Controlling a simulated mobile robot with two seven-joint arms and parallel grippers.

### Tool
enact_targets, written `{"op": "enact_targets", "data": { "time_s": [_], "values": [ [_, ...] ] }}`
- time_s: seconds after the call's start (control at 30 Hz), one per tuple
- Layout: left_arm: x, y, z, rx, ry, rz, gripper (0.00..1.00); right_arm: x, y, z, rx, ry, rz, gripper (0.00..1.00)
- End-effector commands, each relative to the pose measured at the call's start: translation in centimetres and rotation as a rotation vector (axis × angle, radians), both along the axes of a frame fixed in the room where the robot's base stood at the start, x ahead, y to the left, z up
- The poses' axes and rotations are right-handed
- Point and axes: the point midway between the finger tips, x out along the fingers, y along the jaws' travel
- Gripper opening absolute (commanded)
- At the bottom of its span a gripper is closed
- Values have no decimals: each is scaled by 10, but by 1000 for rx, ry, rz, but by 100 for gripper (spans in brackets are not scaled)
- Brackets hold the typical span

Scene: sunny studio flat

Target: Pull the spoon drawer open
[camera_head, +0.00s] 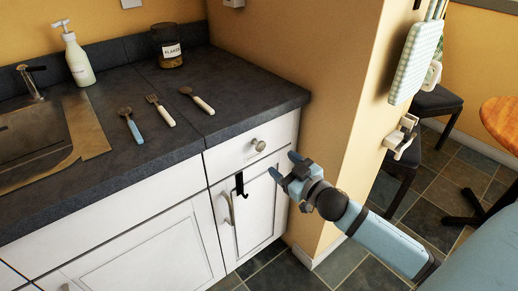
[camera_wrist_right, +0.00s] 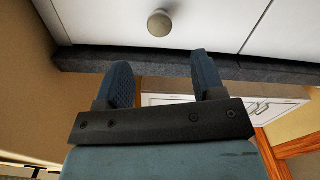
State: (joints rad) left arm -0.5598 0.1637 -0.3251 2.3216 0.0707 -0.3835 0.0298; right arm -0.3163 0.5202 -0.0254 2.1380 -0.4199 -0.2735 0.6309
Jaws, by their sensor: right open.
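The white drawer (camera_head: 228,157) under the right end of the counter looks closed. Its round metal knob (camera_head: 258,145) sticks out from the front. I take this to be the spoon drawer, as no label shows. My right gripper (camera_head: 283,165) is open and empty, a little right of and below the knob in the head view. In the right wrist view the knob (camera_wrist_right: 160,22) lies ahead of the open fingers (camera_wrist_right: 160,62), apart from them and roughly centred between them. The drawer front (camera_wrist_right: 215,22) fills the top of that view. My left gripper is not in view.
Below the drawer is a cabinet door (camera_head: 256,205) with a black hook (camera_head: 240,185). Cutlery lies on the dark countertop (camera_head: 240,85), with a jar (camera_head: 168,48) and a soap bottle (camera_head: 76,58) behind. A yellow wall (camera_head: 335,130) stands close right of the drawer.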

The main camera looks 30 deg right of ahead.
Motion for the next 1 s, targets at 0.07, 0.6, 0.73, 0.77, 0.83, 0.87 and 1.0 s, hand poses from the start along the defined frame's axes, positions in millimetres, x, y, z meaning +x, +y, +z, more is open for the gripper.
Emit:
{"op": "enact_targets", "data": {
  "time_s": [0.07, 0.6, 0.73, 0.77, 0.83, 0.87, 1.0],
  "values": [
    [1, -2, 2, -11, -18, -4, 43, 16, 1, 0, -3, -3, 0, 63],
    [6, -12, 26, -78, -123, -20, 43, 95, 7, 0, -2, 0, -1, 63],
    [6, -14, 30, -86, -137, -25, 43, 99, 8, -1, -2, 2, -1, 63],
    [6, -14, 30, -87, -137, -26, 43, 100, 8, -1, -2, 2, -1, 63],
    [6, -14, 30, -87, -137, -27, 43, 100, 8, -1, -1, 2, -1, 63],
    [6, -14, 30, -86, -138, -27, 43, 100, 8, -1, -1, 2, -1, 63],
    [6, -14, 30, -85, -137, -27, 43, 100, 8, -1, -1, 2, -1, 63]
  ]
}}
